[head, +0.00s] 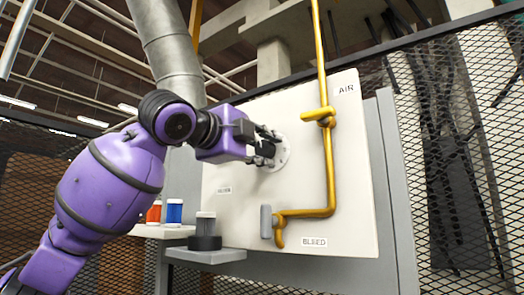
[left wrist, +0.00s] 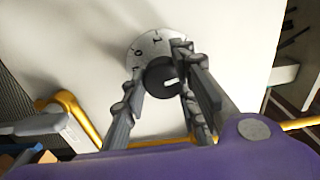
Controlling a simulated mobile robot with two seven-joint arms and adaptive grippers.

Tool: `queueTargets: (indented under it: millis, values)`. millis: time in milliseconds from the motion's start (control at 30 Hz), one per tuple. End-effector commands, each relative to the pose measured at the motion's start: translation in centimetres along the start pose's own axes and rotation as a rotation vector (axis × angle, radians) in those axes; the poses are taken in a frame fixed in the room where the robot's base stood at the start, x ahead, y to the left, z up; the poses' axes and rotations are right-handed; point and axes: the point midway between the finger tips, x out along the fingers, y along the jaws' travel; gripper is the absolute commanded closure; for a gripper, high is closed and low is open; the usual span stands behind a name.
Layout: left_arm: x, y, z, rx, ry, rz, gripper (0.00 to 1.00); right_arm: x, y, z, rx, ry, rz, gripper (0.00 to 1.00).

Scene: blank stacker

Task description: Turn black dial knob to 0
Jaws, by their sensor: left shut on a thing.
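The black dial knob (left wrist: 160,76) sits on a round pale dial plate (left wrist: 148,45) with dark marks, on a white panel (head: 290,205). A white pointer mark shows on the knob's face in the left wrist view. My left gripper (head: 268,147) reaches the dial plate from the left. In the left wrist view my left gripper (left wrist: 165,88) has its fingers on both sides of the knob, shut on it. In the head view the fingers hide most of the knob. The dial's numbers are too small to read surely. My right gripper is not in view.
A yellow pipe (head: 327,160) with valve handles runs down the panel right of the dial. A grey shelf (head: 205,254) below holds a dark-based jar (head: 205,230). Red and blue containers (head: 174,211) stand further left. Mesh fencing (head: 480,120) lies at right.

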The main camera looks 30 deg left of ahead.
Motion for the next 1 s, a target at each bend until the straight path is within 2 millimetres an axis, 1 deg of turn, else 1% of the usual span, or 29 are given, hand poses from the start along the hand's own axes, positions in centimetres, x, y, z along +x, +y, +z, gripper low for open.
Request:
queueTargets:
  millis: [33, 1000]
  values:
    - [0.70, 1.37, -0.30, -0.040, 0.004, 0.032, 0.99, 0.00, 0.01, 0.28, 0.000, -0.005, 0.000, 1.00]
    - [0.81, 1.11, -1.07, -0.959, -0.008, 0.034, 0.99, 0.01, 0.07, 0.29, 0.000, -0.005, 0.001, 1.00]
